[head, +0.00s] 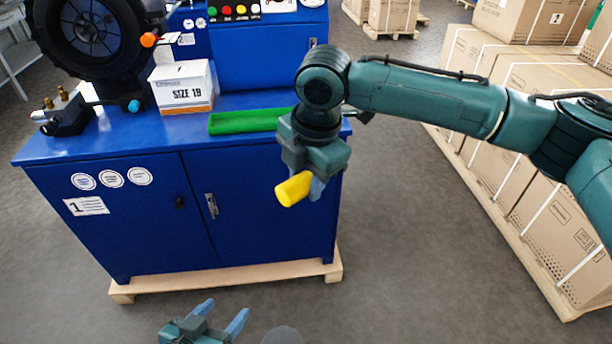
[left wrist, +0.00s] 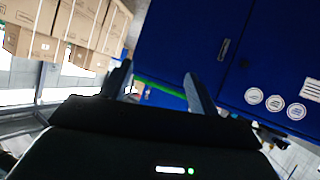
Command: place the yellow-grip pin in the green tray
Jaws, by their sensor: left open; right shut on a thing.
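The yellow-grip pin (head: 293,189) is held in my right gripper (head: 316,187), in front of the blue bench's right door. Only its yellow grip shows; the rest is hidden by the fingers. The green tray (head: 244,121) lies on the bench top, behind and to the left of my right gripper, its right end partly covered by that gripper's wrist. A green edge of it shows in the left wrist view (left wrist: 160,88). My left gripper (head: 224,314) is open and empty, low in front of the bench; its two fingers also show in the left wrist view (left wrist: 158,80).
The blue bench (head: 130,143) carries a white SIZE 19 box (head: 183,87) left of the tray, a black round machine (head: 90,30) and a fitting with brass ends (head: 62,110). Strapped cartons (head: 555,225) stand on pallets at right. The grey floor between is clear.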

